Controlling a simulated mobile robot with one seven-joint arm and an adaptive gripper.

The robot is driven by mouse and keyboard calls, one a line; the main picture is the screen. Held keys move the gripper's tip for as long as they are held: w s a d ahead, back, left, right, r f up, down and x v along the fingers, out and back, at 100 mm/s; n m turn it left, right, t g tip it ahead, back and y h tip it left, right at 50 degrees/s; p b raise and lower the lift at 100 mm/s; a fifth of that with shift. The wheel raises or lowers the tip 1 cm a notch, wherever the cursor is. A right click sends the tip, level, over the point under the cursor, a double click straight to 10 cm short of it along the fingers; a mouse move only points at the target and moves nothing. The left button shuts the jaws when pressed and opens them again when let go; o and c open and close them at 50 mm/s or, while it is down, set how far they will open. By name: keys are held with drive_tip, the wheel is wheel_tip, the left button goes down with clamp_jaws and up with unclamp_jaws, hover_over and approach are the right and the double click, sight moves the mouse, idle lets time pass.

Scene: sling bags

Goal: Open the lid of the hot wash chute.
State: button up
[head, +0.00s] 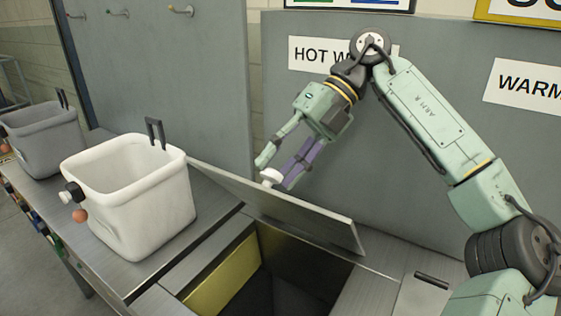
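The hot wash chute lid (290,214) is a grey metal panel, raised and tilted up behind its opening (295,280). The dark opening and a yellow inner wall show below it. My gripper (273,172) is behind the lid's upper edge, under the partly covered "HOT W..." sign (310,54). Its fingers are on either side of a white handle (271,176) at that edge and appear closed on it. The lower part of the handle and the fingertips are partly hidden by the lid.
A white bin (135,205) with clips and small knobs stands on the counter left of the opening. A grey bin (45,140) is farther left. Another lid with a dark handle (432,280) is at the right. A "WARM" sign (525,85) hangs on the back panel.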

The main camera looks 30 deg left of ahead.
drive_tip(key=shift+o, duration=0.8)
drive_tip(key=shift+r, duration=0.1)
wheel_tip(320, 180, up, 10)
